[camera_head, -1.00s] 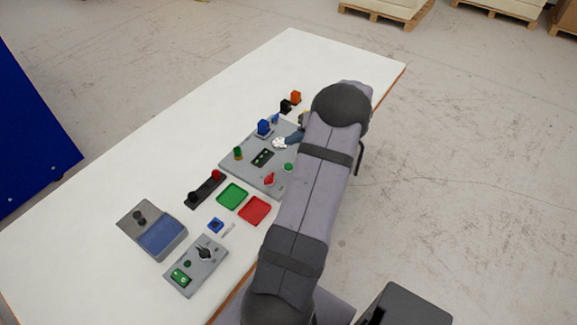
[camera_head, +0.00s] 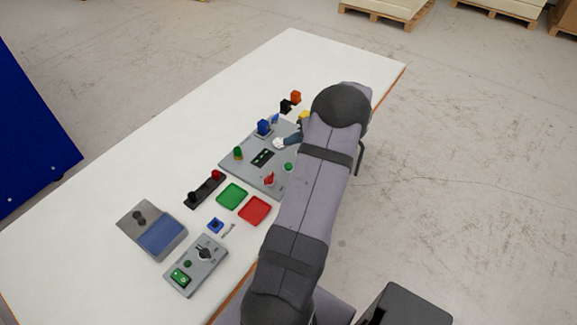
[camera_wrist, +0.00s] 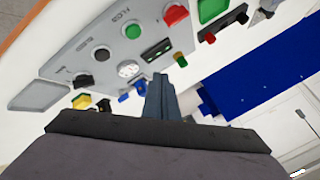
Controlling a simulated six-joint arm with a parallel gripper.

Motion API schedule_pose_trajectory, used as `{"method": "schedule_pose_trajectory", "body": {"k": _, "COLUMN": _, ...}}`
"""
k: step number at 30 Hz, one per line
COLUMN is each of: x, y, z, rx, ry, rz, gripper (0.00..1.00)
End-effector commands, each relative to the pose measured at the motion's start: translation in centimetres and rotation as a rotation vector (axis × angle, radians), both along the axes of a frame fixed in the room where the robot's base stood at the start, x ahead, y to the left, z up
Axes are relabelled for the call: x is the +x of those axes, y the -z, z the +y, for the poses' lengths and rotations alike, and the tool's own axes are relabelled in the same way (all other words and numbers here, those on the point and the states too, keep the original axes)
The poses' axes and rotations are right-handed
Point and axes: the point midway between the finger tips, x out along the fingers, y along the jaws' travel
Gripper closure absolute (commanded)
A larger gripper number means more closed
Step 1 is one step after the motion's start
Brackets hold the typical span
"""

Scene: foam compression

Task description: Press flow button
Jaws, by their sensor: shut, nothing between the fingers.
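A round green button (camera_head: 288,167) sits on the grey control panel (camera_head: 232,165), and it also shows in the wrist view (camera_wrist: 132,31) with a small label that I cannot read. I cannot tell for certain that it is the flow button. My gripper (camera_wrist: 160,76) is shut and empty. In the head view my gripper (camera_head: 285,142) is partly hidden by my arm.
The panel also carries a red switch (camera_head: 269,179), a blue block (camera_head: 263,127) and a green knob (camera_head: 238,152). Green (camera_head: 232,196) and red (camera_head: 254,210) trays and a smaller control box (camera_head: 196,266) are nearer.

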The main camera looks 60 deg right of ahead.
Motion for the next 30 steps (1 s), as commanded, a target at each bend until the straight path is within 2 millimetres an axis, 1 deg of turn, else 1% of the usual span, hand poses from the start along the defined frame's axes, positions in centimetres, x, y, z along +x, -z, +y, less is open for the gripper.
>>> {"method": "schedule_pose_trajectory", "body": {"k": 8, "x": 0.0, "y": 2.6, "z": 0.0, "rx": 0.002, "ry": 0.0, "rz": 0.0, "gripper": 1.0}}
{"method": "schedule_pose_trajectory", "body": {"k": 18, "x": 0.0, "y": 7.0, "z": 0.0, "rx": 0.0, "ry": 0.0, "rz": 0.0, "gripper": 1.0}}
{"method": "schedule_pose_trajectory", "body": {"k": 24, "x": 0.0, "y": 8.1, "z": 0.0, "rx": 0.0, "ry": 0.0, "rz": 0.0, "gripper": 1.0}}
{"method": "schedule_pose_trajectory", "body": {"k": 30, "x": 0.0, "y": 8.2, "z": 0.0, "rx": 0.0, "ry": 0.0, "rz": 0.0, "gripper": 1.0}}
